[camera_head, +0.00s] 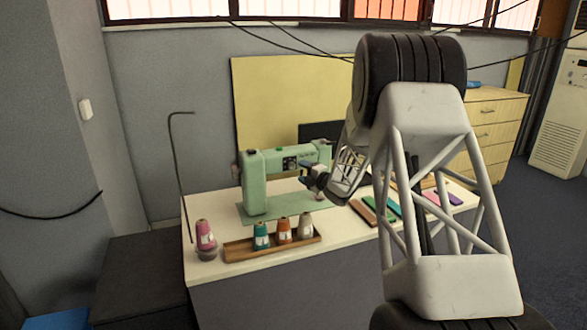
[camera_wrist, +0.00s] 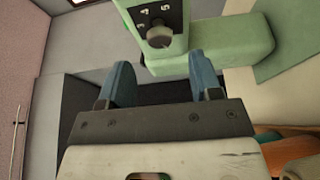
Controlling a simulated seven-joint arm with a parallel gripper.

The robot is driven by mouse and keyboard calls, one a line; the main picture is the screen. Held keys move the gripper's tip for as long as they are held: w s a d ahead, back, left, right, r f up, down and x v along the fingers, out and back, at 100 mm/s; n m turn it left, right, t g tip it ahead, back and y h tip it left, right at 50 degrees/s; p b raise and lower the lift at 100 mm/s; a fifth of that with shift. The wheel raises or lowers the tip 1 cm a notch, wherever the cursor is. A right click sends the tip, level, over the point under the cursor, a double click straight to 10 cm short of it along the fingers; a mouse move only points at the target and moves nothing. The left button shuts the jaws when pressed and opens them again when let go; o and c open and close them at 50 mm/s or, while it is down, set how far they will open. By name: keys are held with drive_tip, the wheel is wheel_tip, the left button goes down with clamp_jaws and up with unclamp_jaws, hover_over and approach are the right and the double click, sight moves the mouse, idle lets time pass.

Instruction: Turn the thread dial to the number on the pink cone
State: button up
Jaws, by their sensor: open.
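A pale green sewing machine (camera_head: 254,185) stands on a green mat on the white table. Its dial is a grey round knob (camera_wrist: 159,37) on a dark plate with white numerals in the wrist view; I cannot tell exactly where it points. The dark plate (camera_head: 290,163) also shows in the head view. The pink cone (camera_head: 205,232) stands on a dark round base at the table's left front; its label is too small to read. My gripper (camera_wrist: 160,80) is open and empty, its blue fingers apart and short of the knob. It shows beside the machine's head (camera_head: 312,172).
A wooden tray (camera_head: 240,254) with a teal cone (camera_head: 261,236), an orange cone (camera_head: 284,231) and a grey-beige cone (camera_head: 305,226) lies along the front edge. A thin bent rod (camera_head: 177,170) rises at the left. Coloured flat pieces (camera_head: 363,212) lie to the right.

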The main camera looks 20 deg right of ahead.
sight(293, 167)
drive_tip(key=shift+x, duration=2.9)
drive_tip(key=c, duration=0.9)
drive_tip(key=m+t, duration=0.1)
drive_tip(key=m, duration=0.2)
drive_tip(key=m+t, duration=0.1)
drive_tip(key=m, duration=0.2)
drive_tip(key=shift+f+t, duration=0.1)
drive_tip(key=shift+t, duration=0.2)
drive_tip(key=m+t+h, duration=0.1)
drive_tip(key=m, duration=0.3)
drive_tip(key=m+t+h, duration=0.1)
drive_tip(key=m, duration=0.3)
drive_tip(key=shift+m+h, duration=0.3)
drive_tip(key=shift+h, duration=0.1)
